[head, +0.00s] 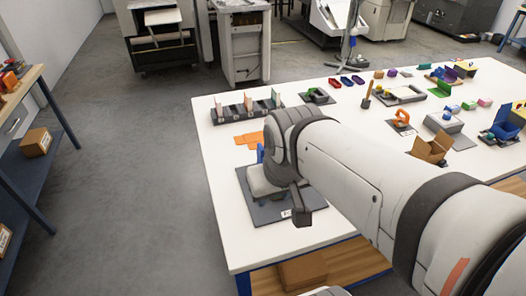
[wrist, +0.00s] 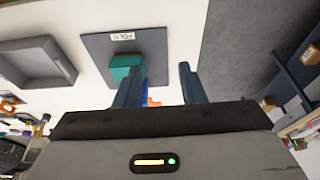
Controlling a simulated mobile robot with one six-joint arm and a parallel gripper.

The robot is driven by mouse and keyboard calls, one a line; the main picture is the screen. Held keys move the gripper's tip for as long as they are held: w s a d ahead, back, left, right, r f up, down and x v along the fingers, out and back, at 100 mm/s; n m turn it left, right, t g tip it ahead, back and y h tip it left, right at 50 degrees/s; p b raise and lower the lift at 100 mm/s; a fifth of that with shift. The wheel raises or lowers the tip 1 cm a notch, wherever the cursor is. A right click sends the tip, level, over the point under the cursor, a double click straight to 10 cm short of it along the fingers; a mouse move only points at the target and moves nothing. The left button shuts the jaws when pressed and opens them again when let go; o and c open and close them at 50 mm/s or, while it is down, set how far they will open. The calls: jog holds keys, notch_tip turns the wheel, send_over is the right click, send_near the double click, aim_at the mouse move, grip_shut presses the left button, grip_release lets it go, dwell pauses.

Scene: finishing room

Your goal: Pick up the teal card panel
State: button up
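A teal piece (wrist: 127,67), which looks like the teal card panel, is over the dark grey mat (wrist: 150,45) in the wrist view. It shows just beyond my left finger, which partly covers it. I cannot tell whether they touch. My gripper (wrist: 158,70) is open, its two fingers wide apart with mat and white table between them. In the head view my arm covers much of the same mat (head: 246,196), and the teal piece is hidden there.
A dark slotted rack (head: 239,117) with upright cards stands at the table's back left. Flat orange pieces (head: 249,138) lie in front of it. A grey tray (wrist: 35,62) shows left in the wrist view. Several small goods and an open cardboard box (head: 431,149) stand right.

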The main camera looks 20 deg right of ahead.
jog(key=shift+o, duration=1.4)
jog(key=shift+w+d+f, duration=0.1)
jog(key=shift+w+d, duration=0.05)
jog(key=shift+w, duration=0.1)
jog(key=o, duration=0.7)
jog(key=w+d+f+b, duration=0.1)
jog(key=w, duration=0.2)
jog(key=w+d+f+g+b, duration=0.1)
jog(key=w+d+f, duration=0.1)
jog(key=w, duration=0.2)
jog(key=w+d+f+g+b, duration=0.1)
jog(key=w+d+f, duration=0.1)
jog(key=w, duration=0.2)
jog(key=shift+w+d+f, duration=0.15)
jog(key=shift+w+d, duration=0.05)
jog(key=shift+w, duration=0.05)
jog(key=o, duration=0.4)
jog(key=shift+g, duration=0.7)
jog(key=w+d+f, duration=0.1)
jog(key=w+f, duration=0.1)
jog(key=w+d+f+b, duration=0.1)
jog(key=w+d+f, duration=0.2)
jog(key=w+f, duration=0.1)
jog(key=shift+w+d+f, duration=0.3)
jog(key=shift+d, duration=0.1)
jog(key=shift+w+f+p, duration=0.1)
jog(key=shift+f+p, duration=0.4)
jog(key=shift+f, duration=3.4)
